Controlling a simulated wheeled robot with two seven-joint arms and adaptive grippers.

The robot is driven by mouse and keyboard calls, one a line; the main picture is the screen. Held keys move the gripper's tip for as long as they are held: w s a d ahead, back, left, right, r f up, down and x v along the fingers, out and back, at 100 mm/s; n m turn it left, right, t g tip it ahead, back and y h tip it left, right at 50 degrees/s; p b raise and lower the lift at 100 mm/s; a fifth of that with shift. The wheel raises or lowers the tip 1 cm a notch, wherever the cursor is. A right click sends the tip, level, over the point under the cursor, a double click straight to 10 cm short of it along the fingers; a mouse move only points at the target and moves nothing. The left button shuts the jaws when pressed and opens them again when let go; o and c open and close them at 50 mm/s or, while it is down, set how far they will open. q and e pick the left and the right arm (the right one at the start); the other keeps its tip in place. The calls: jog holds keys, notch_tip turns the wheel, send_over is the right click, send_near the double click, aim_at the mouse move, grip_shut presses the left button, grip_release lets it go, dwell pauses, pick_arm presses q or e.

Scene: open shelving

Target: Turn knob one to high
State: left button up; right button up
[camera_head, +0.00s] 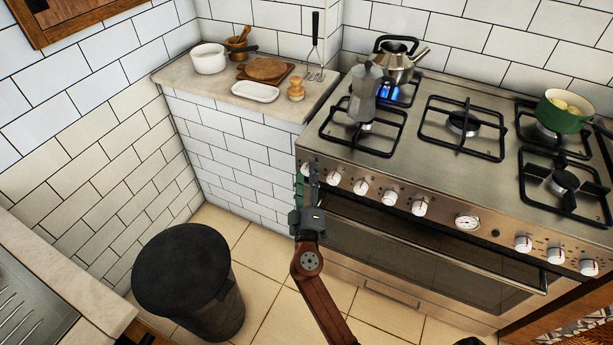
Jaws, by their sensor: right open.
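The stove (432,168) has a row of white knobs with red marks along its front panel. The leftmost knob (305,168) is largely hidden behind my right gripper (307,180), so its setting is unclear. Which knob is knob one is not labelled legibly. My right gripper is open, its fingers pointing up at the left end of the panel around or just in front of that knob; contact cannot be told. The second knob (333,178) is just right of the gripper. My left gripper is not in view.
A kettle (397,66) stands over a lit blue flame at the back left burner. A moka pot (364,92) stands on the front left burner, a green pot (562,114) at the right. The oven handle (430,250) runs below the knobs. A black bin (184,275) stands left.

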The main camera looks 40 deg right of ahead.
jog(key=shift+w, duration=0.1)
jog(key=shift+c, duration=0.7)
jog(key=c, duration=1)
